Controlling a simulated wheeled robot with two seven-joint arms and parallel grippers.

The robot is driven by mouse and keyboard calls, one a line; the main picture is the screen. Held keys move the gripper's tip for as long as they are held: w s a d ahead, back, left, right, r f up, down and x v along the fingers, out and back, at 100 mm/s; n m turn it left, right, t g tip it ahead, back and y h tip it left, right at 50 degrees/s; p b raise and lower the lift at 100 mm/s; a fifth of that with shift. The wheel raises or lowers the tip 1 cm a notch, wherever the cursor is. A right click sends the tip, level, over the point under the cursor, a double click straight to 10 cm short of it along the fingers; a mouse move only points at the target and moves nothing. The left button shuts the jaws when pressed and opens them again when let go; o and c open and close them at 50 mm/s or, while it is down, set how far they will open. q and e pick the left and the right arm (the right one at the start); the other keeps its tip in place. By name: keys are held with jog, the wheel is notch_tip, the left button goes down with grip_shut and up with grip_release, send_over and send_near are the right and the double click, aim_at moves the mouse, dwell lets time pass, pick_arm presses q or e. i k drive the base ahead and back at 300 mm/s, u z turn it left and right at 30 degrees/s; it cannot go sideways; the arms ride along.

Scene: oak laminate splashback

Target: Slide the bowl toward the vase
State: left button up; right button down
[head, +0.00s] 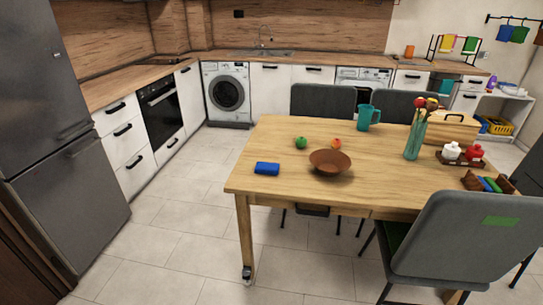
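A brown bowl (330,161) sits upright on the wooden table (285,189), left of the table's middle. A teal glass vase (415,138) with red and yellow flowers stands on the same table, to the right of the bowl and slightly farther back. A clear stretch of tabletop lies between them. The bowl and vase are apart. Neither of my grippers shows in the head view.
A blue block-like item (267,169), a green apple (301,142) and an orange fruit (336,143) lie near the bowl. A teal pitcher (366,117) stands behind. A condiment tray (460,162) is right of the vase. A grey chair (455,235) blocks the front right.

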aim_at(329, 162)
jog(key=u, duration=1.05)
jog(key=i, duration=3.8)
jog(key=z, duration=3.2)
